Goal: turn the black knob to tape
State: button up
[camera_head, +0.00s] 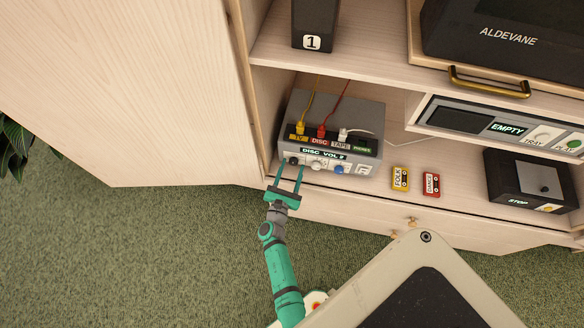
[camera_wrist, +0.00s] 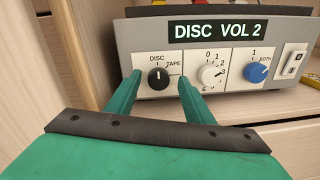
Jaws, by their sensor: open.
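The black knob (camera_wrist: 158,77) is on the front of a grey amplifier (camera_head: 368,116), at the left of its panel. In the wrist view its white pointer line stands upright, towards "DISC"; "TAPE" is printed to its upper right. The display (camera_wrist: 217,30) reads "DISC VOL 2". In the head view the knob (camera_head: 293,161) shows between the fingertips. My gripper (camera_wrist: 158,80) is open, with one green finger on each side of the knob and gaps visible on both sides. It also shows in the head view (camera_head: 291,164), at the panel's left end.
A white knob (camera_wrist: 209,75), a blue knob (camera_wrist: 258,74) and a white rocker switch (camera_wrist: 294,62) sit right of the black knob. Yellow, red and white plugs stand on top. Two cassettes, yellow (camera_head: 400,179) and red (camera_head: 431,184), lie right of the amplifier.

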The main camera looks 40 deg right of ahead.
jog(key=shift+w+d, duration=0.2)
jog(key=shift+w, duration=0.05)
jog(key=c, duration=1.1)
jog(key=shift+o, duration=0.2)
jog(key=shift+m, duration=0.3)
jog(key=m, duration=0.4)
jog(key=shift+s, duration=0.1)
jog(key=shift+d+m+y, duration=0.15)
jog(key=shift+m+y, duration=0.15)
jog(key=shift+m, duration=1.6)
